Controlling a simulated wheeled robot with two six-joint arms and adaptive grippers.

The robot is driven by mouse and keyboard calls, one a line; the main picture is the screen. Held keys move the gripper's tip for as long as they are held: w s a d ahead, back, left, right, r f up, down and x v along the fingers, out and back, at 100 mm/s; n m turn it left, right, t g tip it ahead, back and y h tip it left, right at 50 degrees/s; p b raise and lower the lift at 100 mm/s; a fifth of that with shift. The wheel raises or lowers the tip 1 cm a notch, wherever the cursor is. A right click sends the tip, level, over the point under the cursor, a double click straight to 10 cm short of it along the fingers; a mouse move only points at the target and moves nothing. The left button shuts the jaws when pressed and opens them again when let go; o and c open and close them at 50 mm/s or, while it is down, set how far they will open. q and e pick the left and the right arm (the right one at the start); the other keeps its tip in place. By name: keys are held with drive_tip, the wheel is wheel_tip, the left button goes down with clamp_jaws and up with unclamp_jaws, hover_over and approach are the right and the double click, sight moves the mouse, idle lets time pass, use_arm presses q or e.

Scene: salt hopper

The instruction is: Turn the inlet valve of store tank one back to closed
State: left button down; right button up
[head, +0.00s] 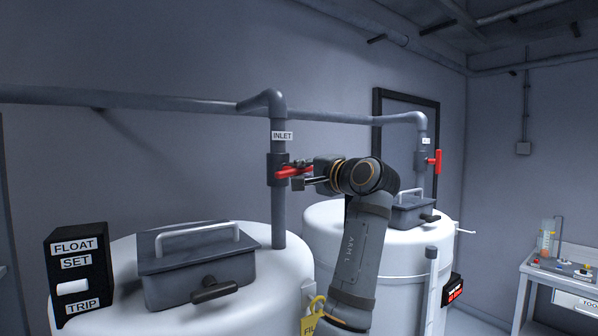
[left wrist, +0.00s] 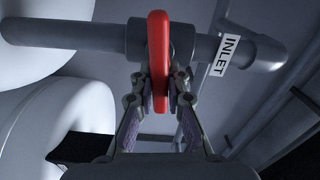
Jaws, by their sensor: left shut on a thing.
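The inlet valve's red handle (head: 294,172) sits on the grey vertical pipe below the INLET label (head: 282,136), above the nearer white tank (head: 290,262). In the head view the handle points sideways from the pipe, towards my gripper. My left gripper (head: 308,177) is shut on the handle. In the left wrist view the red handle (left wrist: 158,60) stands between the two fingers of the left gripper (left wrist: 159,95). The INLET label (left wrist: 229,54) shows to its right, along the pipe. My right gripper is not in view.
A second white tank (head: 325,222) stands behind, with another red valve handle (head: 434,161) on its pipe. A lidded grey hatch (head: 195,265) and a FLOAT SET/TRIP box (head: 78,275) are on the left. A workbench (head: 560,270) stands at the right.

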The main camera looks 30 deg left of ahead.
use_arm(q)
drive_tip(key=shift+f+m, duration=0.15)
drive_tip(key=shift+m, duration=0.45)
drive_tip(key=c, duration=1.3)
unclamp_jaws()
drive_tip(key=shift+d, duration=0.1)
drive_tip(key=v, duration=0.7)
drive_tip(key=shift+d, duration=0.1)
drive_tip(key=shift+d, duration=0.15)
